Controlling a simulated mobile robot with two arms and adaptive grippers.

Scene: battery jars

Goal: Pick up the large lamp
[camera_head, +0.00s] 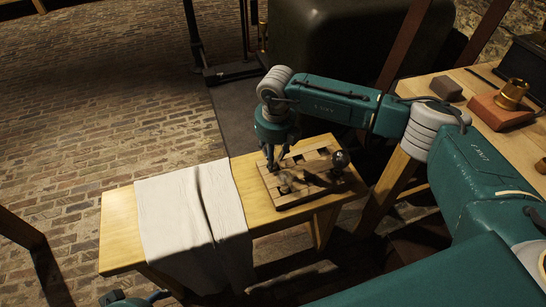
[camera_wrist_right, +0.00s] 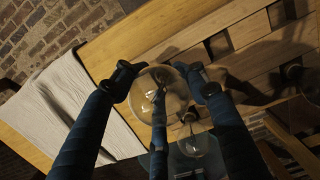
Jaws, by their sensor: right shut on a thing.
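The large lamp (camera_wrist_right: 150,84) is a clear round glass bulb. It sits between the fingers of my right gripper (camera_wrist_right: 158,82), which is shut on it. In the head view my right gripper (camera_head: 277,165) points down over the left part of a slatted wooden rack (camera_head: 296,203). The lamp's glass shows faintly just below the fingers (camera_head: 286,184). I cannot tell whether it touches the rack. A smaller clear bulb (camera_wrist_right: 194,146) shows beyond the fingers in the wrist view. Part of my left gripper (camera_head: 135,299) shows at the bottom edge; its jaws are unclear.
The rack stands on a wooden bench (camera_head: 119,230) with a pale cloth (camera_head: 180,215) draped over it. A dark round object (camera_head: 340,159) is at the rack's right end. A side table (camera_head: 440,84) at right holds a brass piece (camera_head: 512,93) on a reddish block.

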